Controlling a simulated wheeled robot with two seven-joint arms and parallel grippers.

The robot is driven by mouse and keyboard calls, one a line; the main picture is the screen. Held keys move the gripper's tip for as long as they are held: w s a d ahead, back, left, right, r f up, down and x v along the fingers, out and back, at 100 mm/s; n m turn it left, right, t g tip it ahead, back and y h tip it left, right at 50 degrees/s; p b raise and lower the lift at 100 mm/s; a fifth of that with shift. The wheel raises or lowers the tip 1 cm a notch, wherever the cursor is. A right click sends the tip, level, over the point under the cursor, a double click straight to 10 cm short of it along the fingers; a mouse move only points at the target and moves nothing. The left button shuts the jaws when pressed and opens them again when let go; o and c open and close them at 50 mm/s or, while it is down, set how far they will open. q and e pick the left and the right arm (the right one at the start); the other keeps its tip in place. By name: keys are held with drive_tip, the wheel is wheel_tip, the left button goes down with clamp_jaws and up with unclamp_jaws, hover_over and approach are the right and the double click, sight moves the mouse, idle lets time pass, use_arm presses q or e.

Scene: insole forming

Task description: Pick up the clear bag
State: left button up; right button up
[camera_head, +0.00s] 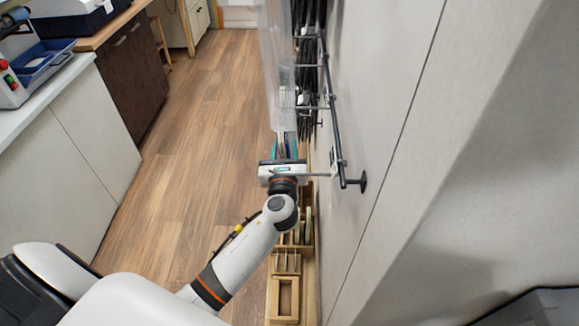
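A long clear bag (274,62) hangs at the top middle, along the left side of a dark wall rack. Its lower end narrows towards my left gripper (284,146). My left arm reaches up from the bottom left, and its gripper points away from me, just left of the rack. The teal-edged fingers overlap the lower end of the bag in the picture. I cannot tell whether they are closed on it or only beside it. My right gripper is out of view.
The dark rack (334,110) with metal prongs juts from the pale wall (384,80), with black items hanging behind the bag. A wooden organiser (286,263) stands below my arm. Cabinets and a counter (50,92) line the left. Wooden floor (200,130) between is clear.

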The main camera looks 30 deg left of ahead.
use_arm(q)
drive_tip(key=c, duration=0.5)
drive_tip(key=shift+r, duration=0.15)
drive_tip(key=shift+c, duration=0.2)
